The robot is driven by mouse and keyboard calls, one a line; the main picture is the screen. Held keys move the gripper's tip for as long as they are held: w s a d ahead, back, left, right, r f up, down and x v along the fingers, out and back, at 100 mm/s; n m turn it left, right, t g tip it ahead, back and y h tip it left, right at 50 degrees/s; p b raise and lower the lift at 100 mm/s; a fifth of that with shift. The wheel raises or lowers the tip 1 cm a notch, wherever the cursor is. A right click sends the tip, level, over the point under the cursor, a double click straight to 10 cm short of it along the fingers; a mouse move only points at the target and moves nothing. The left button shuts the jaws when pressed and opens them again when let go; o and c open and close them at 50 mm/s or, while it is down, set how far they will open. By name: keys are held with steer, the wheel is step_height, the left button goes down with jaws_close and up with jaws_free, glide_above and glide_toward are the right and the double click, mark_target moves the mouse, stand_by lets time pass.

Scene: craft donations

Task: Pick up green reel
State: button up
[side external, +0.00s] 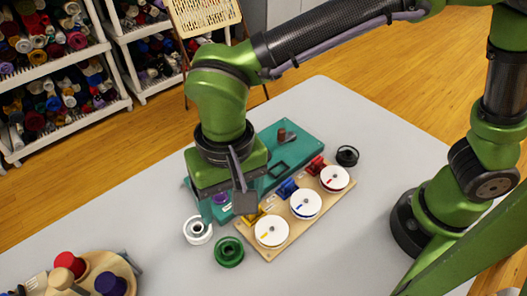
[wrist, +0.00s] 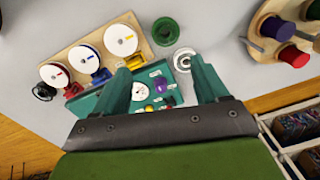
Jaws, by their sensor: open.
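The green reel (side external: 229,251) lies on the grey table in front of the wooden board, beside a white reel (side external: 198,230). In the wrist view the green reel (wrist: 165,31) is near the top middle, beyond my fingertips. My gripper (wrist: 158,70) is open and empty, with its two teal fingers apart. In the side view my gripper hangs over the teal tray, behind the green reel and apart from it; its fingertips are mostly hidden there.
A wooden board (side external: 326,207) holds white discs marked yellow, blue and red. A teal tray (side external: 300,133) with small parts lies behind it. A black reel (side external: 347,156) lies to the right. A wooden stand (side external: 125,268) with coloured spools is at front left. Table front is clear.

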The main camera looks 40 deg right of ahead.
steer(key=a+m, duration=0.2)
steer(key=m, duration=0.2)
glide_toward(228, 250)
steer(key=shift+h, duration=0.3)
steer(key=f, duration=0.2)
steer(key=s+f, duration=0.1)
steer(key=f, duration=0.1)
steer(key=a+f, duration=0.1)
steer(key=f, duration=0.2)
steer(key=shift+s, duration=0.15)
steer(key=shift+c, duration=0.4)
steer(key=c, duration=0.7)
